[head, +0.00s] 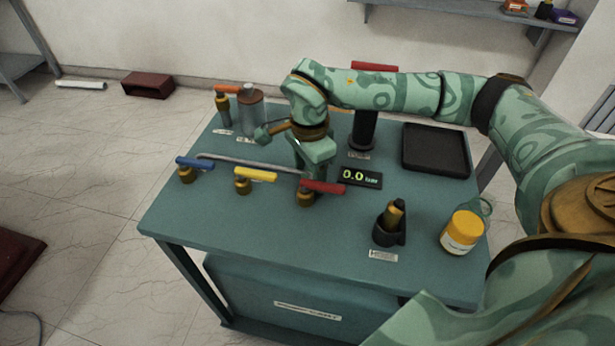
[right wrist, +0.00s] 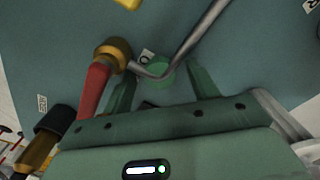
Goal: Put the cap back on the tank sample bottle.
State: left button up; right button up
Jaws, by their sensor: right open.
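My right gripper (head: 318,172) points down over the table, just behind the red-handled valve (head: 306,196). In the right wrist view its open fingers (right wrist: 162,74) stand on either side of a small round green piece (right wrist: 159,76) at the end of a bent grey pipe (right wrist: 196,38). I cannot tell if this is the cap or a fitting, nor if a finger touches it. I cannot tell which is the tank sample bottle.
The teal table (head: 260,240) also holds a blue-handled valve (head: 190,168), a yellow-handled valve (head: 250,178), a gauge reading 0.0 (head: 360,177), a black tray (head: 436,150) and a black holder (head: 389,229). The front left of the table is clear.

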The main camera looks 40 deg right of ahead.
aim_at(311, 177)
jog(key=c, duration=1)
jog(key=shift+c, duration=0.2)
pick_arm(q)
jog(key=shift+r, duration=0.1)
pick_arm(e)
jog(key=shift+r, duration=0.15)
jog(key=shift+r+p, duration=0.3)
jog(key=r+p, duration=0.1)
jog(key=r, duration=0.2)
jog(key=shift+s+r+p, duration=0.35)
jog(key=shift+p, duration=0.05)
pick_arm(q)
notch_tip(311, 177, up, 6)
jog(key=w+p, duration=0.2)
jog(key=p, duration=0.2)
jog(key=shift+t, duration=0.3)
pick_arm(e)
jog(key=s+a+r, duration=0.1)
jog(key=s+r, duration=0.7)
jog(key=s, duration=0.5)
jog(key=shift+s+r, duration=0.15)
jog(key=shift+r, duration=0.1)
jog(key=shift+a, duration=0.1)
